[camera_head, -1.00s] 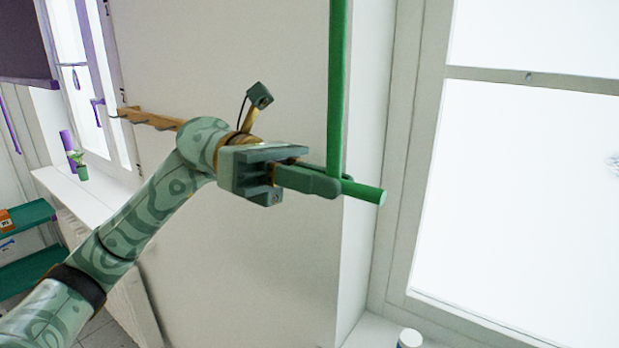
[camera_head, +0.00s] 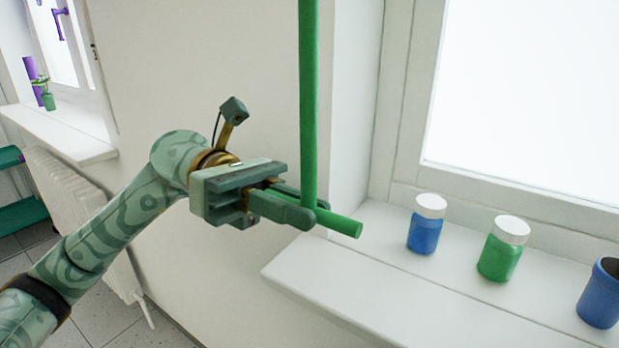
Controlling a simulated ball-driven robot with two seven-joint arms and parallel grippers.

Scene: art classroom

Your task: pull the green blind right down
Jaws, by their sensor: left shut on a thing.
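A green pull bar hangs in front of the wall beside the window. Its long upright rod (camera_head: 309,100) runs up out of the top of the view, and a short crosspiece (camera_head: 341,224) sits at its lower end. My left gripper (camera_head: 300,207) is shut on the crosspiece, close to where it meets the rod. The crosspiece's end sticks out to the right of the fingers. The green blind itself is not in view. My right gripper is not in view.
A white window sill (camera_head: 350,262) lies right of and below the gripper. On it stand a blue jar (camera_head: 424,230), a green jar (camera_head: 499,256) and a dark blue pot (camera_head: 602,297).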

